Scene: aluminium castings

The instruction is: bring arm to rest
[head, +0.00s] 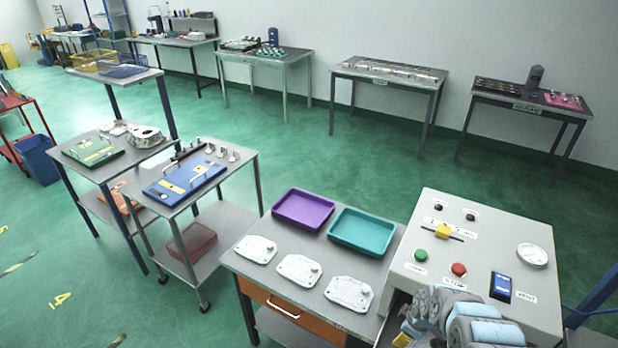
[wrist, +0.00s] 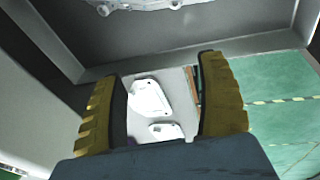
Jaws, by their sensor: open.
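My gripper (wrist: 163,72) is open, its two ridged yellow fingers apart with nothing between them touching. Beyond the fingers, the wrist view shows a pale casting (wrist: 150,97) and a second one (wrist: 166,131) on a grey surface below. Part of another casting (wrist: 140,4) shows at the top edge. In the head view my grey and blue arm (head: 462,318) is at the bottom right, in front of the control box (head: 520,235).
Three flat castings (head: 298,269) lie in a row on the near table, beside a purple tray (head: 304,209) and a teal tray (head: 362,230). A blue fixture (head: 186,181) stands on a cart at left. A dark grey frame (wrist: 55,40) surrounds the wrist view. Green floor is open behind.

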